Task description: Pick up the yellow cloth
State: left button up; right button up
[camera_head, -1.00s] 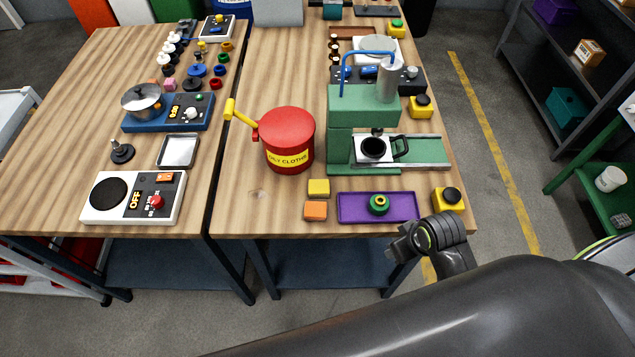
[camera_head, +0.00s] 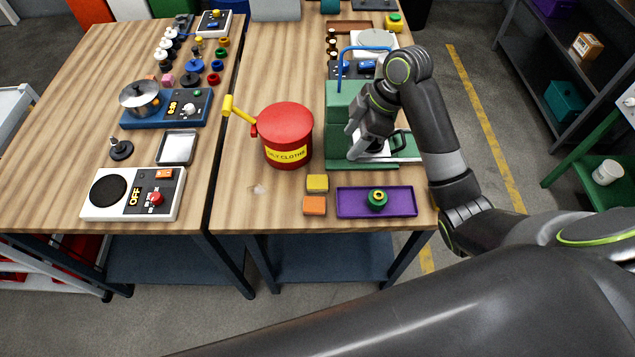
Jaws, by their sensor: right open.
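A small yellow square (camera_head: 317,183), which looks like the folded yellow cloth, lies flat near the front edge of the right table. An orange square (camera_head: 314,206) lies just in front of it, close by. My right gripper (camera_head: 358,152) hangs over the table in front of the green machine, behind and to the right of the yellow square and apart from it. It is open, pointing down, and no object shows in it. My left gripper is out of view.
A red can labelled for oily cloths (camera_head: 286,138) stands behind the yellow square. The green machine (camera_head: 341,105) stands behind my gripper. Bare wood (camera_head: 245,200) is left of the squares.

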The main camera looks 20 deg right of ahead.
jog(key=b, duration=0.3)
send_near(323, 181)
jog(key=p+x, duration=0.1)
jog(key=x, duration=0.2)
jog(key=shift+s+a+f+p, duration=0.15)
jog(key=shift+a+f+p, duration=0.05)
jog(key=shift+a+p, duration=0.2)
jog(key=shift+a+f+p, duration=0.1)
jog(key=shift+f+p, duration=0.2)
jog(key=shift+f, duration=0.2)
jog(key=p+x, duration=0.1)
jog(key=x, duration=0.2)
jog(key=shift+f, duration=0.1)
jog(key=shift+w+f, duration=0.2)
jog(key=shift+f, duration=0.4)
jog(key=shift+c, duration=0.4)
jog(key=c, duration=0.8)
jog(key=shift+o, duration=0.2)
